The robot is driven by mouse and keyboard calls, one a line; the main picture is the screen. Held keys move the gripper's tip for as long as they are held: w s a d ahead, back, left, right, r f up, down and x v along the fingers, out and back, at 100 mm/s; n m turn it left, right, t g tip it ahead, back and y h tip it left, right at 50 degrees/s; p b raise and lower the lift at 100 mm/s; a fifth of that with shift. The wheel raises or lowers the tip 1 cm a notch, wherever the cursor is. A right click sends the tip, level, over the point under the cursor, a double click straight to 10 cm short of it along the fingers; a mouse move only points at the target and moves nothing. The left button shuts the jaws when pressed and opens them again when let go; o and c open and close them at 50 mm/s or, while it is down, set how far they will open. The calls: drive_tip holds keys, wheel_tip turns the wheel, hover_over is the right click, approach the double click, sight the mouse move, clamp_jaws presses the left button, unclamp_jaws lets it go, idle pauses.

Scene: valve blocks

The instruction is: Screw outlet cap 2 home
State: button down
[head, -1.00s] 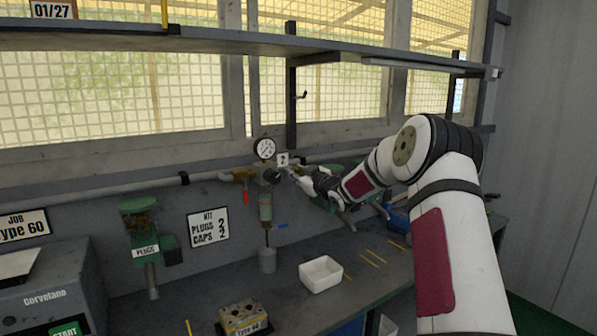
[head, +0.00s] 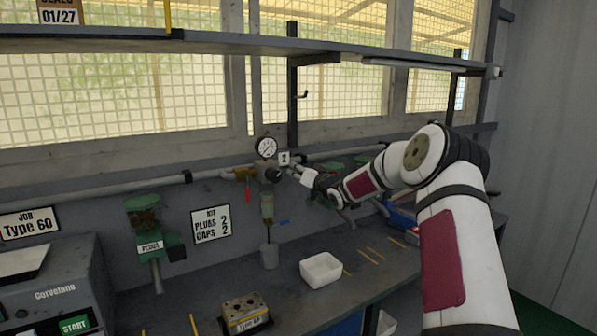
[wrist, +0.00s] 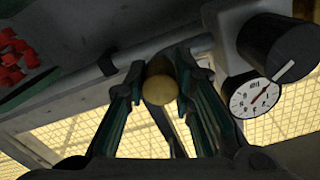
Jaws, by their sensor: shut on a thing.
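In the wrist view, my gripper (wrist: 161,72) has its two dark green fingers on either side of a round brass piece, which looks like outlet cap 2 (wrist: 158,88). It is shut on this piece, whose round end faces the camera. In the head view, my gripper (head: 294,170) is at the wall pipework, just below and right of a small white tag marked 2 (head: 285,158). The cap is too small and covered to make out there. I cannot tell how far the cap is on its thread.
A pressure gauge (head: 266,147) and a black knob (wrist: 280,45) are close beside my gripper. A shelf (head: 230,42) runs above. Below, the bench (head: 285,300) holds a white bowl (head: 321,269) and a valve block (head: 245,312). A green plug dispenser (head: 145,215) hangs left.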

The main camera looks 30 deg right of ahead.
drive_tip(key=shift+f+m, duration=0.15)
drive_tip(key=shift+m, duration=0.15)
idle(0.4)
drive_tip(key=c, duration=1.3)
unclamp_jaws()
drive_tip(key=shift+c, duration=0.2)
drive_tip(key=s, duration=1.2)
drive_tip(key=shift+d, duration=0.15)
